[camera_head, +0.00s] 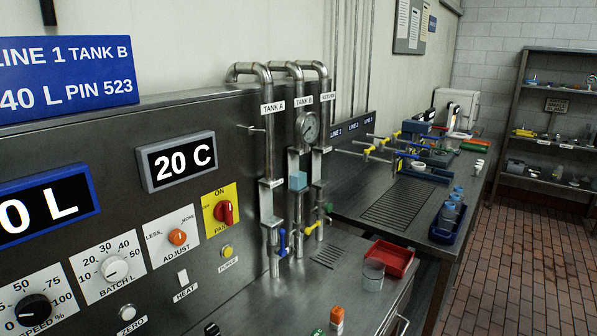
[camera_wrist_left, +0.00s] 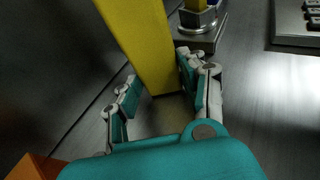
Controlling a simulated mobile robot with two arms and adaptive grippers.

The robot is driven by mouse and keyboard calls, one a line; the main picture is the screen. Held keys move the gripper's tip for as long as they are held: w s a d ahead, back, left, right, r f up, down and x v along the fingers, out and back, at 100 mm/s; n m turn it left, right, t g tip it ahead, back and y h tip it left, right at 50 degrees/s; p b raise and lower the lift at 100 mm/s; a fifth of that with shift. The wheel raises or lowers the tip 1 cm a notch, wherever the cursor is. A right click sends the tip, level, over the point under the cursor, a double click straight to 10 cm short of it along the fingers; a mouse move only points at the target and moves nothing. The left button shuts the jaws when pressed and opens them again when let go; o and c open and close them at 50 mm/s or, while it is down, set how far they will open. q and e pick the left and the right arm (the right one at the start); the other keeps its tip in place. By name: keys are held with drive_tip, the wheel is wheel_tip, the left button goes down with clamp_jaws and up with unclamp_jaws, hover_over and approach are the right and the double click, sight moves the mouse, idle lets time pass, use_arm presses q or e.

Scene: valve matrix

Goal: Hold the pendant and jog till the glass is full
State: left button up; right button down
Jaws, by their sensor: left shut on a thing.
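My left gripper (camera_wrist_left: 160,105), with teal and grey fingers, is shut on a long yellow box-shaped body (camera_wrist_left: 142,42) in the left wrist view. The body looks like the pendant, but no buttons show on the visible side. Neither gripper shows in the head view. A clear glass (camera_head: 373,273) stands upright on the steel counter, beside a red tray (camera_head: 389,258). I see no clear liquid in it. Pipes for Tank A (camera_head: 268,150), Tank B (camera_head: 294,165) and return (camera_head: 320,140) stand behind it.
The steel panel at left carries a 20 C display (camera_head: 176,161), dials and a red switch (camera_head: 226,212). An orange-topped item (camera_head: 337,316) stands at the counter's front. A second bench (camera_head: 400,200) with clamps, a blue tray and a shelf (camera_head: 555,130) lie beyond.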

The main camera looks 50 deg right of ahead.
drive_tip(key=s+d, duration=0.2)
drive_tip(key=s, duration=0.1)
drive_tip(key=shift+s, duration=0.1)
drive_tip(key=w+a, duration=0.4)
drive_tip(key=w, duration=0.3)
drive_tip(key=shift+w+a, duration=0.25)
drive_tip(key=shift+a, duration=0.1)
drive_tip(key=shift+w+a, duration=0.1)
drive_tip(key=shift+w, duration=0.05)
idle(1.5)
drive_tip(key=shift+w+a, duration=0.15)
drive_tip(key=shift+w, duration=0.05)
